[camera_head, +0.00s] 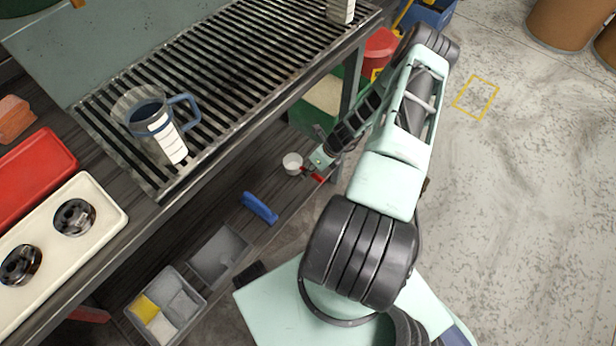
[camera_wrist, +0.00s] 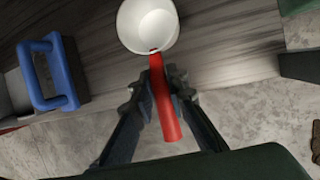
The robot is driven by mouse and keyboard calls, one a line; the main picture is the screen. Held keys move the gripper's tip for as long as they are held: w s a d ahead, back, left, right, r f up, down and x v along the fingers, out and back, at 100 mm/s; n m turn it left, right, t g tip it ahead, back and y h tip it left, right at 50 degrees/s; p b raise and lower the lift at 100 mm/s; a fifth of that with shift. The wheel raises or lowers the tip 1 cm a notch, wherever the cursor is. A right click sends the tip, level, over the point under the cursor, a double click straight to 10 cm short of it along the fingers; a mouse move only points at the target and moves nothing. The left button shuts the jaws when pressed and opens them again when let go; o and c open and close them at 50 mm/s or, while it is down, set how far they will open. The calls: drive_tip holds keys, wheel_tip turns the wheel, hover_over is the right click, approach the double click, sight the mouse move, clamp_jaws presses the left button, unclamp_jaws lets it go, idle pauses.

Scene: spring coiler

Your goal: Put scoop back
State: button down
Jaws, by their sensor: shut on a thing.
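The scoop has a white cup (camera_head: 292,163) and a red handle (camera_head: 317,177). In the wrist view the cup (camera_wrist: 149,24) is at the top and the red handle (camera_wrist: 165,100) runs down between the fingers. My gripper (camera_wrist: 157,82) is shut on the handle, close to the cup. In the head view my gripper (camera_head: 314,166) is at the edge of the lower wooden shelf (camera_head: 232,188), and the cup shows over that shelf. I cannot tell whether the cup touches the shelf.
A blue-handled tool (camera_head: 260,208) lies on the lower shelf. Grey bins (camera_head: 219,254) stand further along it. Above is a slatted grille (camera_head: 215,75) with a clear jug (camera_head: 152,122). A red bucket (camera_head: 380,50) stands behind my arm. The shelf around the cup looks clear.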

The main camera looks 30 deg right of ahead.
drive_tip(key=shift+w+f+b, duration=0.15)
drive_tip(key=shift+f+b, duration=0.3)
drive_tip(key=shift+f, duration=1.25)
drive_tip(key=shift+f, duration=0.2)
drive_tip(key=c, duration=1.9)
unclamp_jaws()
drive_tip(key=shift+r, duration=0.15)
drive_tip(key=shift+r, duration=0.3)
drive_tip(key=p+v, duration=0.3)
drive_tip(key=v, duration=0.8)
drive_tip(key=shift+r+p, duration=0.25)
drive_tip(key=shift+p, duration=0.05)
